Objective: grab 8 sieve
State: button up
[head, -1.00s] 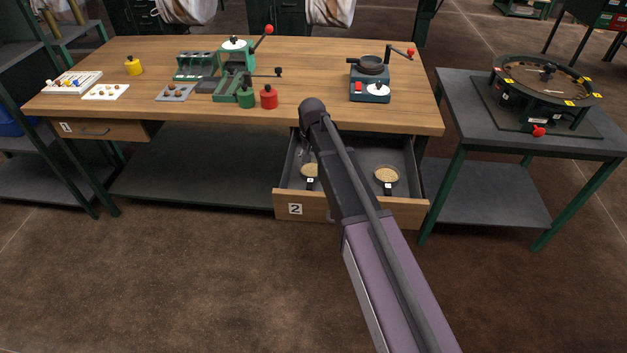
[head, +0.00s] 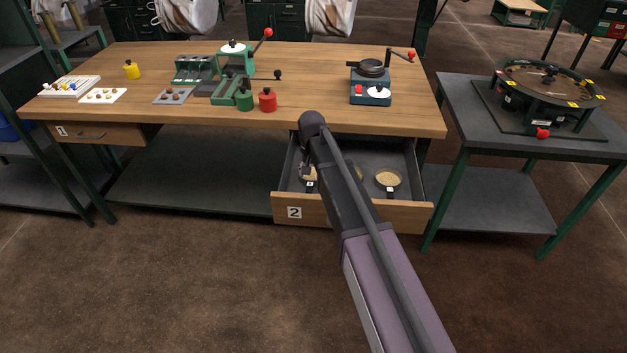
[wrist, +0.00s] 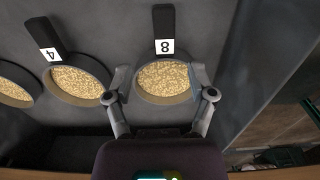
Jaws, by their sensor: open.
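The 8 sieve (wrist: 165,82), a round dark pan with grainy tan contents and a black handle marked 8, lies in the open drawer in the wrist view. My gripper (wrist: 160,76) is open, with one finger on each side of its pan. I cannot tell whether the fingers touch the rim. In the head view the left sieve (head: 311,174) sits near the drawer's left wall, partly hidden by my gripper (head: 305,165). The 4 sieve (wrist: 78,82) lies beside the 8 sieve in the wrist view.
Drawer 2 (head: 352,213) stands open below the wooden bench (head: 320,115). Another sieve (head: 388,179) lies in its right part. In the wrist view a drawer wall (wrist: 255,70) is close on the right, and a third sieve (wrist: 14,86) shows at the left edge.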

aim_at(310, 183)
jog(key=shift+f, duration=0.1)
jog(key=f+b, duration=0.3)
jog(key=shift+a+f+b, duration=0.25)
jog(key=shift+a+b, duration=0.05)
jog(key=shift+b, duration=0.05)
jog(key=shift+f+b, duration=0.75)
jog(key=shift+f, duration=0.05)
grip_shut()
